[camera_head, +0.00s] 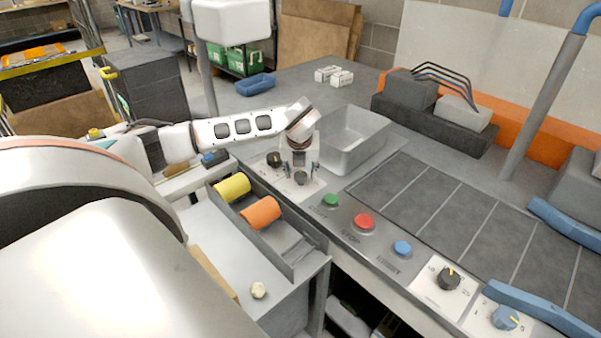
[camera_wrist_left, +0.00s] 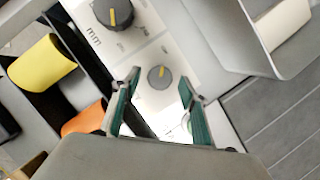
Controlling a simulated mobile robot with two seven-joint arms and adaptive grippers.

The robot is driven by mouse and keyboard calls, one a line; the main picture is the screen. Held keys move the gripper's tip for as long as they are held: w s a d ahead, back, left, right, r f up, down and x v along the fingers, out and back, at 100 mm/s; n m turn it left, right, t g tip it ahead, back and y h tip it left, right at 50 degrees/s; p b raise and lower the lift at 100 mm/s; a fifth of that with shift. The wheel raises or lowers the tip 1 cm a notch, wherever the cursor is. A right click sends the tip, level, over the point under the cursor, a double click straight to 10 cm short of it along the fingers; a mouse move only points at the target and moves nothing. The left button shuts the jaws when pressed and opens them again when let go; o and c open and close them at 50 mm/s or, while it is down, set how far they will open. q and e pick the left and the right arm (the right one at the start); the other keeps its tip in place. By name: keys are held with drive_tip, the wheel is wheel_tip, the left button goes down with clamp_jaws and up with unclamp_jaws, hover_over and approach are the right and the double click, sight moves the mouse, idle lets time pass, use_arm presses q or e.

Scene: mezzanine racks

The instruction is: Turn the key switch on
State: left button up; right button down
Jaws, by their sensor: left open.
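A small round grey switch with a yellow line (camera_wrist_left: 159,77) is on a white panel (camera_wrist_left: 152,55); I take it to be the key switch. It also shows in the head view (camera_head: 300,178), below the fingertips. My left gripper (camera_head: 302,168) points down over it. In the left wrist view, the open fingers (camera_wrist_left: 158,86) stand on either side of the switch with nothing between them but it. I cannot tell whether they touch it. The yellow line stands close to upright in the wrist picture. My right gripper is not in view.
A larger black knob (camera_head: 274,159) is on the same panel. A grey bin (camera_head: 352,142) stands close behind the gripper. Green (camera_head: 331,200), red (camera_head: 364,222) and blue (camera_head: 402,248) buttons lie to the right. A tray holds yellow (camera_head: 232,187) and orange (camera_head: 261,212) cylinders.

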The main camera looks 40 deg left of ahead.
use_arm(q)
drive_tip(key=shift+w+a+f, duration=0.15)
drive_tip(key=shift+f, duration=0.35)
drive_tip(key=c, duration=1.1)
